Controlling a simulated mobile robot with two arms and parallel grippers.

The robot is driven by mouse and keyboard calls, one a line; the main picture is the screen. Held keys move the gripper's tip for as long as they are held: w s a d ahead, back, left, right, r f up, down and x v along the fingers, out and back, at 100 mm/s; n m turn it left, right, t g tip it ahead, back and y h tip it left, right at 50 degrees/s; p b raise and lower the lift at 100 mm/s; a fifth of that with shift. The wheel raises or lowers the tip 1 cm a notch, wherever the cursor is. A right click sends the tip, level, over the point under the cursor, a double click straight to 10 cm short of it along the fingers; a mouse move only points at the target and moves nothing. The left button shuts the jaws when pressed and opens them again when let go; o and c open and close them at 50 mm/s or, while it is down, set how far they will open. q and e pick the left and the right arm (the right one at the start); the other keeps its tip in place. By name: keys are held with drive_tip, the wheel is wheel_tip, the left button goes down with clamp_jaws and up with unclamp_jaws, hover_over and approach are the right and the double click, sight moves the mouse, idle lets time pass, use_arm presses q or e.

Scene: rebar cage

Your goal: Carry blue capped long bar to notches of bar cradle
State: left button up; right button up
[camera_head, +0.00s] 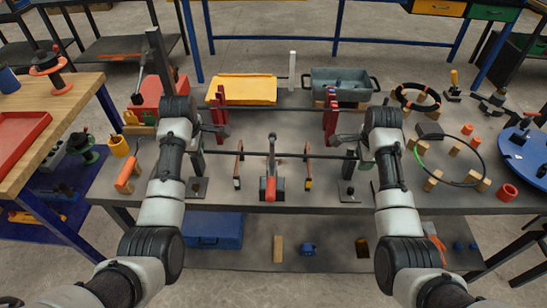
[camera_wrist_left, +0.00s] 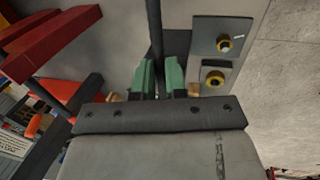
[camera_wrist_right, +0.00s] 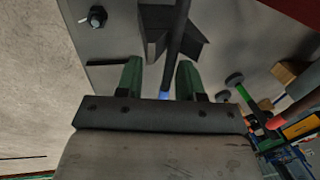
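The long dark bar (camera_head: 315,156) runs left to right between my two grippers, above the front of the table. Its blue cap (camera_wrist_right: 165,95) shows in the right wrist view, between the fingers. My left gripper (camera_wrist_left: 159,72) is closed around the bar's left part, which also shows in the left wrist view (camera_wrist_left: 154,30). My right gripper (camera_wrist_right: 158,75) has its fingers spread, with the capped end between them. A dark notched block (camera_wrist_right: 157,20) lies just beyond it. Red uprights (camera_head: 220,110) and (camera_head: 331,118) stand behind, with another dark bar (camera_head: 275,109) across them.
A grey clamp-like tool with a red base (camera_head: 271,188) stands at the middle front. Two small orange-and-black uprights (camera_head: 238,168) and (camera_head: 308,172) flank it. A yellow tray (camera_head: 247,90) and grey bin (camera_head: 340,85) stand behind. A ring on wooden blocks (camera_head: 420,160) is at right.

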use_arm(q)
drive_tip(key=shift+s+d+f, duration=0.1)
drive_tip(key=shift+s+f, duration=0.15)
drive_tip(key=shift+f, duration=0.25)
drive_tip(key=shift+s+d+f, duration=0.1)
drive_tip(key=shift+s+f, duration=0.15)
drive_tip(key=shift+f, duration=0.2)
drive_tip(key=shift+w+r, duration=0.15)
drive_tip(key=shift+r, duration=0.35)
use_arm(e)
drive_tip(key=shift+w+a+f, duration=0.1)
drive_tip(key=shift+w+f, duration=0.05)
drive_tip(key=shift+w, duration=0.15)
use_arm(q)
drive_tip(key=shift+o, duration=0.7)
drive_tip(key=v, duration=0.7)
drive_tip(key=shift+w+r, duration=0.2)
drive_tip(key=shift+w, duration=0.05)
drive_tip(key=shift+a+r, duration=0.2)
drive_tip(key=shift+r, duration=0.3)
use_arm(e)
drive_tip(key=shift+w, duration=0.1)
use_arm(q)
drive_tip(key=shift+r, duration=0.2)
use_arm(e)
drive_tip(key=shift+r, duration=0.7)
wheel_tip(320, 180, up, 7)
drive_tip(key=s, duration=0.1)
drive_tip(key=shift+s+f, duration=0.2)
drive_tip(key=shift+s, duration=0.1)
